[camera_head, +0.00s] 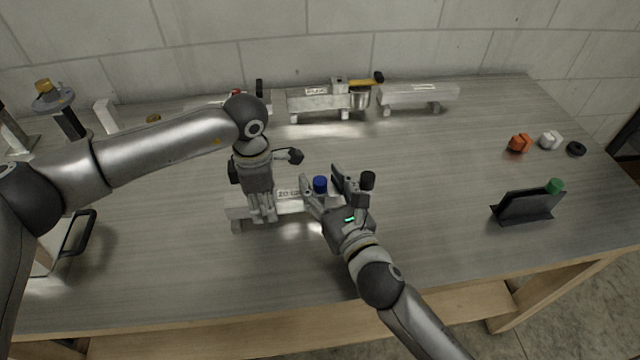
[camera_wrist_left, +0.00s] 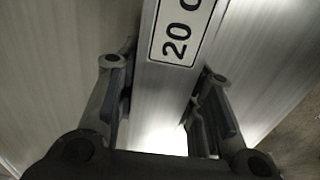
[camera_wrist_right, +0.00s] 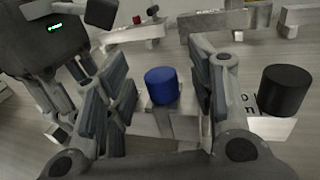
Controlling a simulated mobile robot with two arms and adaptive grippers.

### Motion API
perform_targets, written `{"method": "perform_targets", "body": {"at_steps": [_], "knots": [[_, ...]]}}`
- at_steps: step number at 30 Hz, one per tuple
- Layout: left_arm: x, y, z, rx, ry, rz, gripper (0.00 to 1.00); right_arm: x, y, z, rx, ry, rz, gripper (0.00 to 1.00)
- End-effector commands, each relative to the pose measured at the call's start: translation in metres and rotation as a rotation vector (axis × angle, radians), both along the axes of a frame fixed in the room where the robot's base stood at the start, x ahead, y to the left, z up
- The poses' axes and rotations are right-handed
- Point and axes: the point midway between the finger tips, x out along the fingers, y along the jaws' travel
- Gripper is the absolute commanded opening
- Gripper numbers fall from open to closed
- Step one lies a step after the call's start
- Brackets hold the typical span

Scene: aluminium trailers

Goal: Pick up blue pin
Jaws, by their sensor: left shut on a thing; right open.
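The blue pin (camera_head: 320,184) stands upright at the right part of an aluminium trailer (camera_head: 288,207) in the middle of the table. In the right wrist view the blue pin (camera_wrist_right: 161,86) shows between the fingers of my right gripper (camera_wrist_right: 158,72), which are open on either side with gaps. In the head view my right gripper (camera_head: 323,188) reaches in from the front right. My left gripper (camera_head: 262,212) is shut on the labelled trailer; in the left wrist view its fingers straddle the trailer beam (camera_wrist_left: 160,105). The pin's lower end is hidden.
A black-topped pin (camera_head: 367,180) is close to the right gripper's right finger. More trailers (camera_head: 418,95) stand along the back. An orange part (camera_head: 519,143), a white part (camera_head: 550,140), a black ring (camera_head: 576,149) and a black holder (camera_head: 526,205) with a green pin (camera_head: 555,186) are right.

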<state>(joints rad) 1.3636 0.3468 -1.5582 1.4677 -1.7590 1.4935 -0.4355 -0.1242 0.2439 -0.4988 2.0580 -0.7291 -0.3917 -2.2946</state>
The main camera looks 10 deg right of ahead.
Motion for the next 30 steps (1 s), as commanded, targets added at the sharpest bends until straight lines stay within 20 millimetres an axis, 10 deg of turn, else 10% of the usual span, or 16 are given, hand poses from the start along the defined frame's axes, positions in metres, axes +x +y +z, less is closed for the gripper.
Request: {"method": "perform_targets", "body": {"at_steps": [6,17,30], "knots": [[0.001,0.000,0.000,-0.001,-0.001,0.001,0.04,0.001,0.000,0.000,0.000,0.001,0.000,0.51],[0.000,0.000,0.000,-0.001,-0.001,0.001,0.04,0.000,0.000,0.000,0.000,0.001,0.000,0.05],[0.000,0.000,0.000,-0.001,-0.001,0.000,0.04,0.001,0.000,0.022,-0.002,-0.008,0.002,0.04]]}}
